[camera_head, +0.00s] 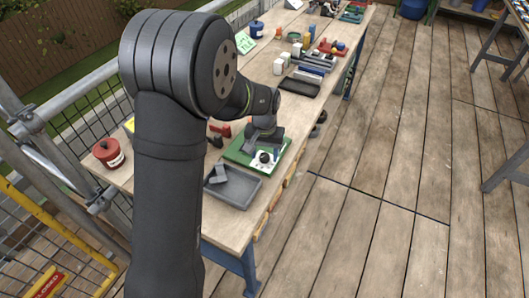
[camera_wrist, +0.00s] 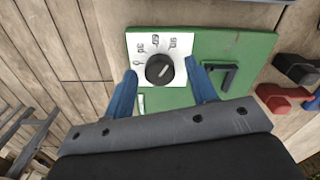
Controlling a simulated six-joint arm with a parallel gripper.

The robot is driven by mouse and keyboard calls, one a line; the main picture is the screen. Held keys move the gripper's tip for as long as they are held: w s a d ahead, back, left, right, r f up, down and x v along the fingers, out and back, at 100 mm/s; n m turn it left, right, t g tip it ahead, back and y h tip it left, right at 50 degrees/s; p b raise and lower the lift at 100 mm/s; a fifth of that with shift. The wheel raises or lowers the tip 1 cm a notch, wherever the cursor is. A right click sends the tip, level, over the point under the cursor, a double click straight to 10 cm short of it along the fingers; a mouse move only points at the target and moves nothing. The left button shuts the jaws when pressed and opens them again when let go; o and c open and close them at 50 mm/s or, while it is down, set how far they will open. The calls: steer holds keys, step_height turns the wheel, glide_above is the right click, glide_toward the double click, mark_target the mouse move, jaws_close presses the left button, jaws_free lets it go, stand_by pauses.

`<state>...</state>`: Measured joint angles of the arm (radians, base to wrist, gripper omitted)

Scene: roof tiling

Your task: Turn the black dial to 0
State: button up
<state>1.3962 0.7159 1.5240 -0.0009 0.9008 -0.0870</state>
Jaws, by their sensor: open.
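The black dial (camera_wrist: 159,69) sits on a white plate (camera_wrist: 142,44) with printed marks around it, in the wrist view. The marks are too small to read surely. The plate is fixed on a green board (camera_wrist: 238,46), which also shows in the head view (camera_head: 241,152). In the head view the dial (camera_head: 264,157) is small, just below my gripper. My gripper (camera_wrist: 160,82) is open, with one blue finger on each side of the dial. Gaps show between both fingers and the dial. A dark L-shaped handle (camera_wrist: 222,76) is on the board, right of the right finger.
In the head view a grey tray (camera_head: 232,187) with a grey block lies in front of the board. A red tin (camera_head: 108,152) stands at the left edge. Red and dark objects (camera_wrist: 285,100) lie beside the board. More tools and trays fill the bench's far end.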

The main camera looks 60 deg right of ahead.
steer(key=shift+c, duration=0.2)
steer(key=c, duration=0.9)
steer(key=shift+c, duration=0.2)
